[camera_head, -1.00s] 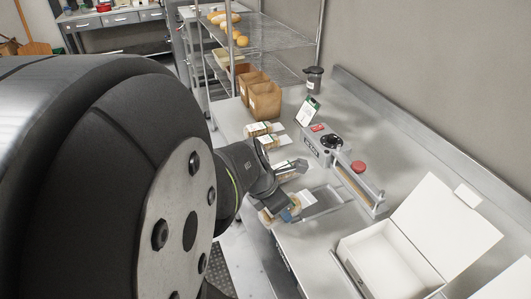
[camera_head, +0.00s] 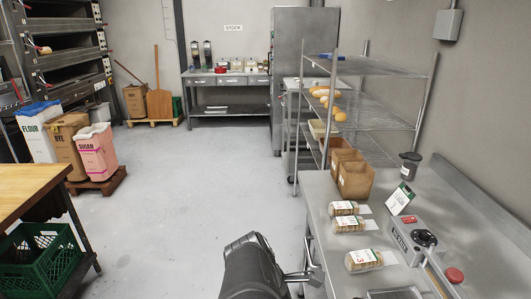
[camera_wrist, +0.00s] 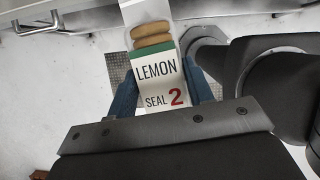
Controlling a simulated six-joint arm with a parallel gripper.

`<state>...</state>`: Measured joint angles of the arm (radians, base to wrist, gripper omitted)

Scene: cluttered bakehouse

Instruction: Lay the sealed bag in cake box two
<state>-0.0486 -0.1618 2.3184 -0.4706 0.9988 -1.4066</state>
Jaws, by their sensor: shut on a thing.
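The sealed bag (camera_wrist: 158,72) has a white label with a green band reading "LEMON SEAL 2", and tan round pieces show above the label. In the wrist view my gripper (camera_wrist: 162,92) has its blue fingers on either side of the bag, shut on it. Grey floor and a strip of metal grating show behind the bag, so it is held clear of the counter. In the head view my arm shows at the bottom edge; the bag cannot be made out there. No cake box is in view now.
Several things stand on the steel counter (camera_head: 322,190): three other labelled bags (camera_head: 363,260), brown paper bags (camera_head: 355,180), a dark-lidded jar (camera_head: 409,166), a sign card (camera_head: 399,198) and a sealer (camera_head: 420,238) with a red knob. A wire rack (camera_head: 385,118) stands behind.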

